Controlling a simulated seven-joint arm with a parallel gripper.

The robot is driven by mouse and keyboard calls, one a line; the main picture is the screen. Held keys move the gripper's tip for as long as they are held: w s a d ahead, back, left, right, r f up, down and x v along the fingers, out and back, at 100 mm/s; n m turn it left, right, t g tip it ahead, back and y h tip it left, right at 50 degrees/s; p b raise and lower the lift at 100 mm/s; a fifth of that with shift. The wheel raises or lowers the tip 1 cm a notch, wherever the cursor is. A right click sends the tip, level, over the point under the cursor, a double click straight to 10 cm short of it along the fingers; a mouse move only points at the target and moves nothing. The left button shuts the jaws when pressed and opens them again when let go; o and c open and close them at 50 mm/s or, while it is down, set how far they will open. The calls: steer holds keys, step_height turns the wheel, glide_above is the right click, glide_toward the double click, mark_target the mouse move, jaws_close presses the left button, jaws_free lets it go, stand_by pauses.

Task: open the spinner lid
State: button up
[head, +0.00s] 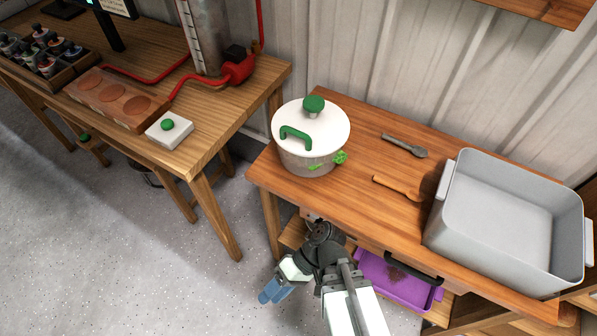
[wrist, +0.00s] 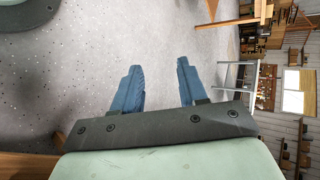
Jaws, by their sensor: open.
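The salad spinner (head: 309,155) stands upright on the right wooden table, near its left end. It has a clear bowl with some green leaves showing at its lower right. Its white lid (head: 330,122) sits on top, with a green knob (head: 314,104) and a green arched handle (head: 296,136). My gripper (head: 271,292) is below and in front of the spinner, off the table's front edge and apart from it. In the wrist view its two blue fingers (wrist: 157,88) are spread with nothing between them. The spinner cannot be made out in the wrist view.
Grey and wooden utensils (head: 402,145) lie right of the spinner, with a large grey bin (head: 437,222) beyond. A purple tray (head: 428,301) sits below the tabletop. The left table holds a white box with a green button (head: 169,131). Floor is clear around my gripper.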

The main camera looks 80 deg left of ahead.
steer(key=s+a+r+n+y, duration=0.2)
steer(key=a+r, duration=0.5)
steer(key=r, duration=0.3)
steer(key=n+t+y, duration=0.5)
steer(key=t+y, duration=0.2)
steer(key=t, duration=0.2)
glide_toward(296, 131)
steer(key=shift+x, duration=4)
jaws_close()
